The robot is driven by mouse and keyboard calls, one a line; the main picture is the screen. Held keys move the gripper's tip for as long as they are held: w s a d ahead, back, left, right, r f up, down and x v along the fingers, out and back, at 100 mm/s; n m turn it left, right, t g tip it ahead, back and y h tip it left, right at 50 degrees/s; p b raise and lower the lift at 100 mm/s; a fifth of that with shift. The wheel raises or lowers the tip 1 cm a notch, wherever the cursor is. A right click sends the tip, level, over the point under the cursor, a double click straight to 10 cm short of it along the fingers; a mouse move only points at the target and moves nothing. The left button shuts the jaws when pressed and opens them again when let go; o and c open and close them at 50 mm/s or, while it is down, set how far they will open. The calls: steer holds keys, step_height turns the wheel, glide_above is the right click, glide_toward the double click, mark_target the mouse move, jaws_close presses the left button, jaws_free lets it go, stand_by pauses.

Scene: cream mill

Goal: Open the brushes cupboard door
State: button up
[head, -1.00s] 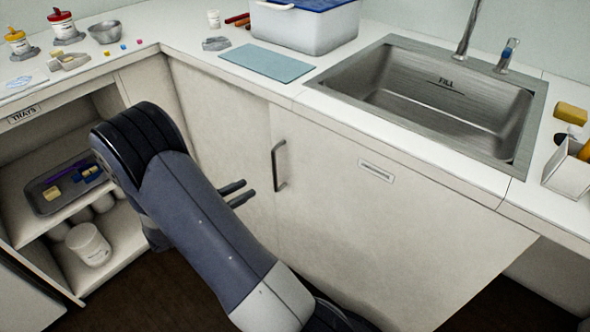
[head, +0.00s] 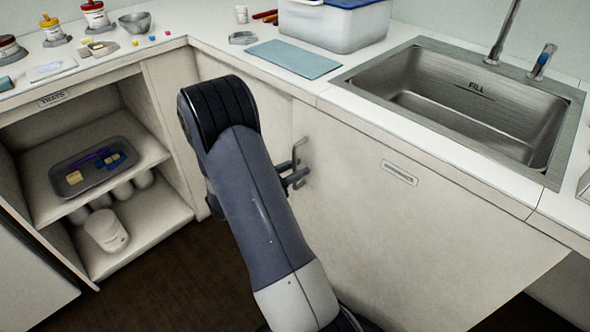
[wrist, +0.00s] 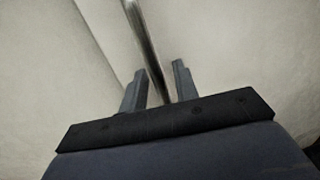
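The cream cupboard door (head: 385,225) under the sink is shut, with a small label plate (head: 400,172) too blurred to read. Its upright metal bar handle (head: 298,152) is near the door's left edge. My gripper (head: 297,178) is at this handle, its fingers level with the lower part of the bar. In the wrist view the handle (wrist: 145,40) runs down between the two fingers of my gripper (wrist: 160,76), with a gap visible on each side. The fingers are open. The lower end of the handle is hidden behind my gripper.
The steel sink (head: 470,100) is set in the white counter above the door. On the left, an open shelf unit (head: 45,210) holds a tray (head: 75,190) and white tubs. Dark floor (head: 190,275) is clear in front of the cupboards.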

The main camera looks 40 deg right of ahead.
jaws_close()
stand_by(0.6)
